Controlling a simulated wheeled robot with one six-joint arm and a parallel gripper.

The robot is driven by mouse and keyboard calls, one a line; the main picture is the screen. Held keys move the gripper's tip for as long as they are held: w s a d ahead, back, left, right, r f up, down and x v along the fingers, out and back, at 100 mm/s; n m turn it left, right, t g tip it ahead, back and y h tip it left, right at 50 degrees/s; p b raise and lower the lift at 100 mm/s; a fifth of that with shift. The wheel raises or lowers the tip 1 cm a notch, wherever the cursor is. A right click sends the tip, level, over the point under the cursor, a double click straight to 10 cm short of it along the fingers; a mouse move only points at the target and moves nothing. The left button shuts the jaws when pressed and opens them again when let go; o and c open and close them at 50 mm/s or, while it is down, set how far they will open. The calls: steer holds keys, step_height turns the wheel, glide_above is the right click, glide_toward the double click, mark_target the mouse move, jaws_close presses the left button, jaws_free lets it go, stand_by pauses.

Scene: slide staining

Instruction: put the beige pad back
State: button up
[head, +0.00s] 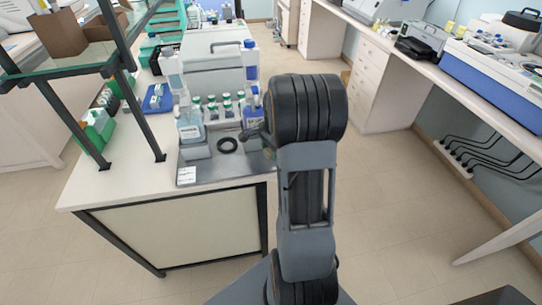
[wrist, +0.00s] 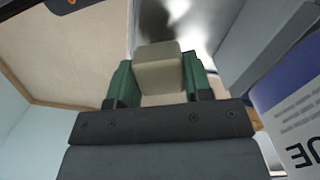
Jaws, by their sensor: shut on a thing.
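The beige pad (wrist: 158,72) is a small block held between the green fingers of my gripper (wrist: 158,84) in the wrist view. The fingers press on its left and right sides, and its lower part is partly hidden by the gripper body. In the head view my own arm stands in front of the right end of the grey staining tray (head: 218,171). The pad and fingertips cannot be made out clearly there. I cannot tell whether the pad touches anything below it.
A bottle with a blue label (wrist: 295,125) is close on the right in the wrist view. On the bench, a clear bottle (head: 190,128), several small green-capped bottles and a black ring (head: 228,145) stand around the tray. The front left bench top (head: 115,190) is bare.

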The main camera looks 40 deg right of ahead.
steer(key=shift+w+d+f, duration=0.1)
steer(key=shift+w+f, duration=0.05)
steer(key=shift+f, duration=0.1)
steer(key=shift+w+f, duration=0.1)
steer(key=shift+f, duration=1.55)
steer(key=shift+f, duration=0.2)
steer(key=o, duration=0.8)
steer(key=shift+o, duration=0.2)
steer(key=shift+d+r, duration=0.2)
steer(key=shift+r, duration=1.8)
steer(key=shift+d+r, duration=0.15)
steer(key=shift+r, duration=1.85)
